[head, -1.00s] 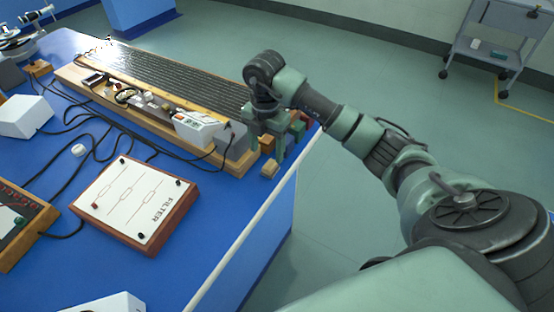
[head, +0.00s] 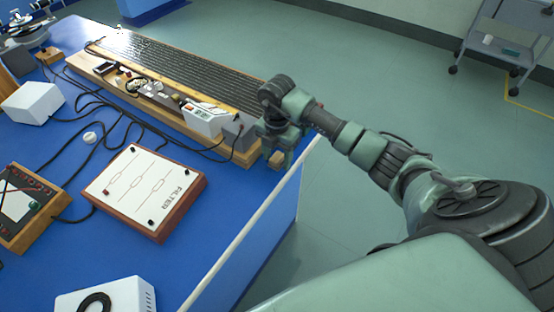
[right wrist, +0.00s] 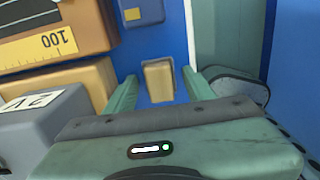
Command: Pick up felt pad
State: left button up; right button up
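A small tan block-like piece, which I take for the felt pad (right wrist: 158,82), lies on the blue bench top near its right edge. In the right wrist view it sits between the two green fingers of my right gripper (right wrist: 161,76), with a gap on each side. In the head view my right gripper (head: 277,154) points down over the bench corner. The tan pad (head: 277,161) shows partly there, behind and between the fingers. The right gripper is open and holds nothing. My left gripper is in neither view.
A long ribbed apparatus on a wooden base (head: 190,72) ends close beside my right gripper, with a grey box (right wrist: 45,125) near the left finger. A white FILTER board (head: 140,188) lies nearer. Cables cross the left of the bench.

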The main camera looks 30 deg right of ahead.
aim_at(277, 156)
grip_shut()
notch_tip(277, 156, up, 20)
dwell(0.5)
